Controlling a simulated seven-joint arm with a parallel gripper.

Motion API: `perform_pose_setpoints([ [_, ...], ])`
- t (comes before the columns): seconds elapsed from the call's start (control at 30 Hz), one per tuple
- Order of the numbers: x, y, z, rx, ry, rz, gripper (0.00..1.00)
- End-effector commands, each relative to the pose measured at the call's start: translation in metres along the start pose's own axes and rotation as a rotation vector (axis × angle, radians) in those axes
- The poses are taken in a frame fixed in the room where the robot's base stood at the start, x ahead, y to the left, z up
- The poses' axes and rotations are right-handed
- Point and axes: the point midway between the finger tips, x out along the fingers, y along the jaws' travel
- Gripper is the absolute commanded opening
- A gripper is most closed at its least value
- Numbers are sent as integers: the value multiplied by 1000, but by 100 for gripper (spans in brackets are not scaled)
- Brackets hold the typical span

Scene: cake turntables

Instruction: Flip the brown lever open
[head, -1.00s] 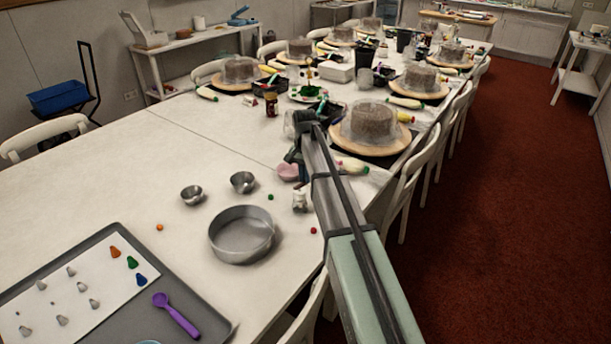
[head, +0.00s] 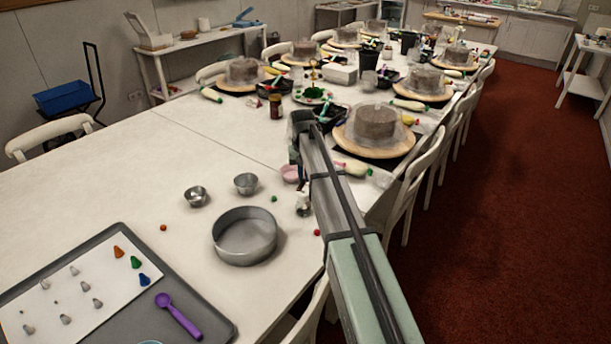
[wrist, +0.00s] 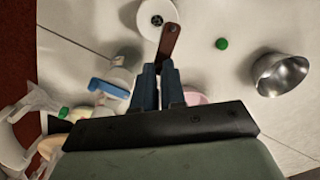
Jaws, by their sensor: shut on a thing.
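The brown lever (wrist: 171,40) shows in the wrist view as a flat reddish-brown bar with a small hole near its far end. It lies beside a white round part (wrist: 144,20) with a dark centre. My gripper (wrist: 163,66) is shut on the lever's near end, between its dark fingertips. In the head view a small white object (head: 303,203) stands by the table edge, below my gripper; the lever is too small to make out there.
A green ball (wrist: 221,43) and a metal bowl (wrist: 281,72) lie right of the lever in the wrist view. A pink bowl (head: 291,173) is close to my gripper. A round pan (head: 244,236) and a grey tray (head: 215,322) stand nearer. The table's left part is clear.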

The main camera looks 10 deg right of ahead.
Motion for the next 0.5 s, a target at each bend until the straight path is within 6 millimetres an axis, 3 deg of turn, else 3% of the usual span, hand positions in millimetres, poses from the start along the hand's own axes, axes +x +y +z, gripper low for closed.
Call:
perform_pose_setpoints([
  [0.5,0,-2,-1,-47,0,0,0],
])
